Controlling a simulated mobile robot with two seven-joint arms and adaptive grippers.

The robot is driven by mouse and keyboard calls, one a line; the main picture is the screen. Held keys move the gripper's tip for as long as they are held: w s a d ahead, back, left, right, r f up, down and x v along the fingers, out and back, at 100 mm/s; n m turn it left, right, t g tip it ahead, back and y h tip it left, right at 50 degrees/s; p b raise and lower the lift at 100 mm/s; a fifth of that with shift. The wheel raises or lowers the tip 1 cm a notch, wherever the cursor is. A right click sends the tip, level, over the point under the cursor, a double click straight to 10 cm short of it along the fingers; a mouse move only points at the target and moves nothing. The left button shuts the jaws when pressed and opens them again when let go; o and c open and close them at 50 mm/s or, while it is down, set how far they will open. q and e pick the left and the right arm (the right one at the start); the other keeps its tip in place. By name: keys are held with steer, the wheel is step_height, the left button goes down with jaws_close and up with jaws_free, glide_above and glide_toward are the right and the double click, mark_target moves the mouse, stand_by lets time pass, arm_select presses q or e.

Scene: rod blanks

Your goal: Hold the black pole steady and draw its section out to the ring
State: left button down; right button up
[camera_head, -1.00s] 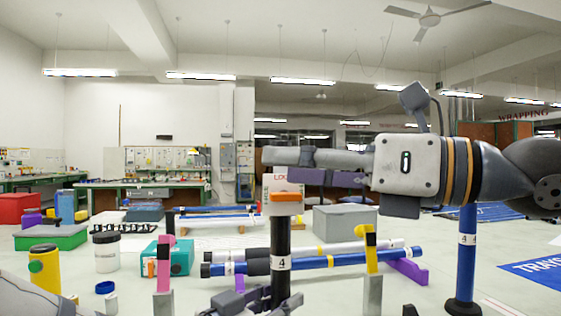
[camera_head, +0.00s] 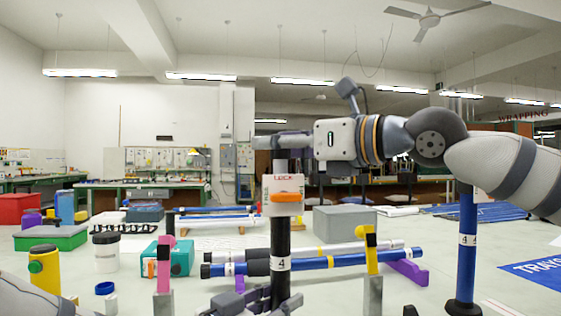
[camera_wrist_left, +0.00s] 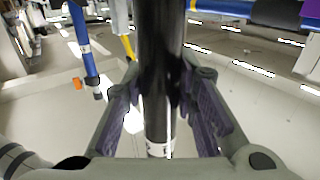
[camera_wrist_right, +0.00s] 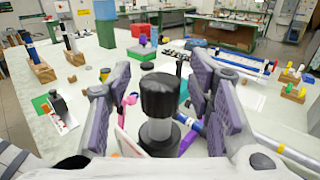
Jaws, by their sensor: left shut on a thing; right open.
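The black pole (camera_head: 281,243) stands upright in the head view, with a white band marked 4. A white lock block (camera_head: 283,209) with an orange lever (camera_head: 286,197) sits near its top. My left gripper (camera_head: 257,302) is shut on the pole low down; the pole (camera_wrist_left: 162,70) runs between its fingers in the left wrist view. My right gripper (camera_head: 280,141) is at the pole's top end, above the block. In the right wrist view, the pole's black cap (camera_wrist_right: 160,94) and pale section (camera_wrist_right: 159,131) stand between the open fingers (camera_wrist_right: 165,92). I cannot make out the ring.
A blue pole (camera_head: 467,245) stands upright on the right. Blue and white rods (camera_head: 330,262) lie on supports behind the black pole. A yellow-topped post (camera_head: 372,270) and a pink-topped post (camera_head: 164,270) flank it. A yellow canister (camera_head: 45,272) stands at the left.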

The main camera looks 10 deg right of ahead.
jaws_close()
step_height(320, 180, up, 8)
steer(key=shift+r, duration=0.1)
stand_by(0.4)
jaws_free()
steer(key=v, duration=1.2)
